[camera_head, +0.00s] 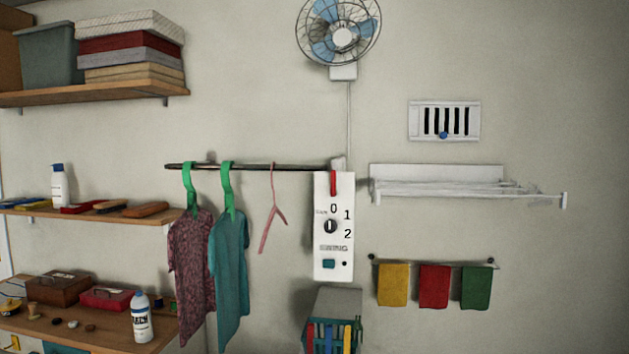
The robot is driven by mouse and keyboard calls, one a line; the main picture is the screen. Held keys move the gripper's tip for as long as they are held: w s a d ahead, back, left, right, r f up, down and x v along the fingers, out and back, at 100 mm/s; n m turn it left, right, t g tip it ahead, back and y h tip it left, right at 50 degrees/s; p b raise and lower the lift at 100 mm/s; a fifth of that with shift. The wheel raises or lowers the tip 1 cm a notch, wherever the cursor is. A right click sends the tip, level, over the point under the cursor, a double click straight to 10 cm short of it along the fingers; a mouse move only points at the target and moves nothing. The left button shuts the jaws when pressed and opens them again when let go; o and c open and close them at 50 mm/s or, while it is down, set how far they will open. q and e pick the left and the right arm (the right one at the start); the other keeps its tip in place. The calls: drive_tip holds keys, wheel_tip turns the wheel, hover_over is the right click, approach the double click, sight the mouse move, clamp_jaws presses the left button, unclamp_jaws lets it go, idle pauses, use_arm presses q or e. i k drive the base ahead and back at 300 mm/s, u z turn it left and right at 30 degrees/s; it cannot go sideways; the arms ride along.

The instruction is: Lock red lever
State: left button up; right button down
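A small red lever (333,183) sits at the top of a tall white control panel (320,262) on the wall. It looks upright, beside the right end of the dark clothes rail. Below it the panel has the marks 0, 1 and 2, a dark round knob (330,226) and a small teal button (328,264). Whether the lever is locked cannot be told. Neither of my grippers shows in the head view.
A dark rail (250,167) carries two shirts and a pink hanger (271,215) left of the panel. A white folding rack (450,187) juts out at right, above coloured cloths (433,286). A basket (334,305) stands below the panel. Loaded shelves are at left.

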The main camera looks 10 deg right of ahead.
sight(333, 191)
drive_tip(key=u, duration=0.1)
drive_tip(key=i, duration=1)
drive_tip(key=z, duration=0.1)
